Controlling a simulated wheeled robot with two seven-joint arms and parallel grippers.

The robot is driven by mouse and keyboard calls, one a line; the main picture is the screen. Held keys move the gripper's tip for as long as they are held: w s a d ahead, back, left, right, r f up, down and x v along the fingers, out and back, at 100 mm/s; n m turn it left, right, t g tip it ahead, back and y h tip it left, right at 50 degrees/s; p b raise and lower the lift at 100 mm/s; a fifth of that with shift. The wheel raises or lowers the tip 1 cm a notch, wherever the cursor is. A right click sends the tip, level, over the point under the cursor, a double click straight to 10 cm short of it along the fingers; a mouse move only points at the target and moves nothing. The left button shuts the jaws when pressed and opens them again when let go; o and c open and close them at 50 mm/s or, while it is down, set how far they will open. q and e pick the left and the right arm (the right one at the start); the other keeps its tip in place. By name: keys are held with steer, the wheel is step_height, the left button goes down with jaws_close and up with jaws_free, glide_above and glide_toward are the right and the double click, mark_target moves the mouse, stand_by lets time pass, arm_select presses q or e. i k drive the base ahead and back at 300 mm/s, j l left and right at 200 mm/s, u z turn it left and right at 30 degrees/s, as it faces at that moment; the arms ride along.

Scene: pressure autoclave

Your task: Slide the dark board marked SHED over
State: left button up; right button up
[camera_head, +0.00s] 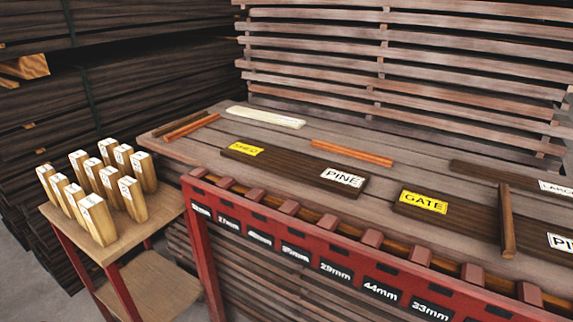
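The dark board (292,165) lies flat on the plank table top. It has a yellow label (246,149) at its left end, small and tilted, that looks like SHED. A white label reading PINE (343,178) is at its right end. Neither of my grippers is in view, and nothing touches the board from above.
A dark board marked GATE (470,221) lies to the right, with an upright-looking stick (507,222) across it. Another dark board (495,173) lies behind. An orange stick (352,153) and a pale board (265,117) lie at the back. A red slotted rack (270,222) runs along the front edge. Sample blocks stand on a side stand (155,219).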

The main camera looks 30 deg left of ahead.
mark_target(345, 181)
steer(key=k+j, duration=0.15)
steer(key=j, duration=0.25)
steer(key=k+j, duration=0.15)
steer(key=j, duration=0.25)
steer(key=k+j+z, duration=0.1)
steer(key=j, duration=0.35)
